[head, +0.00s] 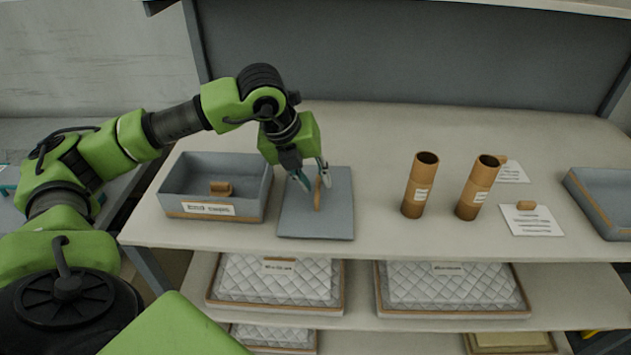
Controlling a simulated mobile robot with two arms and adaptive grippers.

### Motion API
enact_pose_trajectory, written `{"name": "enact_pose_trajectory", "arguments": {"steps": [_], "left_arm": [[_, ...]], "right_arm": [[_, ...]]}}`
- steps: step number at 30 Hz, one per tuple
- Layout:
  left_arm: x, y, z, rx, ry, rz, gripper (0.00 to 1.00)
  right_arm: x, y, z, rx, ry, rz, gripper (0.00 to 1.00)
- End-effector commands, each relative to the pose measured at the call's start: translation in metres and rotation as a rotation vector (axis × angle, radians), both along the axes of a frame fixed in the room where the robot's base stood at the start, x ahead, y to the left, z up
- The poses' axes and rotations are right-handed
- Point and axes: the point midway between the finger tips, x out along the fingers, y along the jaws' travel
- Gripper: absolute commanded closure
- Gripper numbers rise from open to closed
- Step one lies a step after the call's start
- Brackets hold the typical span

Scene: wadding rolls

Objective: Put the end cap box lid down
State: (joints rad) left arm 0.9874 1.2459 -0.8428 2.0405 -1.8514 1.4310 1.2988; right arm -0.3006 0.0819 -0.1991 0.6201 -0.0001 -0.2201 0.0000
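The end cap box lid (335,215) is a flat grey-blue panel with an upright tan handle (317,195) at its middle. It appears to lie flat on the table, just right of the open end cap box (250,208). That grey-blue box has a tan lower edge, a white label on its front and a small tan piece inside. My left gripper (315,184) points down over the lid, its fingertips on either side of the handle's top. The fingers look spread, with a gap to the handle. My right gripper is not in view.
Two brown tubes (420,185) (479,187) stand upright right of the lid. White cards (530,222) with small tan blocks lie farther right, before another grey-blue box (602,205). Quilted wadding fills trays (275,308) on the shelf below. The table between lid and tubes is clear.

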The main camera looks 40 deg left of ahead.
Motion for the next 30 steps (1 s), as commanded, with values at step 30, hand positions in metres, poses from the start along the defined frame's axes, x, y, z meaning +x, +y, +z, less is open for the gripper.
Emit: {"name": "enact_pose_trajectory", "arguments": {"steps": [30], "left_arm": [[-0.042,0.010,0.097,0.001,0.000,0.001,0.76]], "right_arm": [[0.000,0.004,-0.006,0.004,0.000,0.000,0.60]]}}
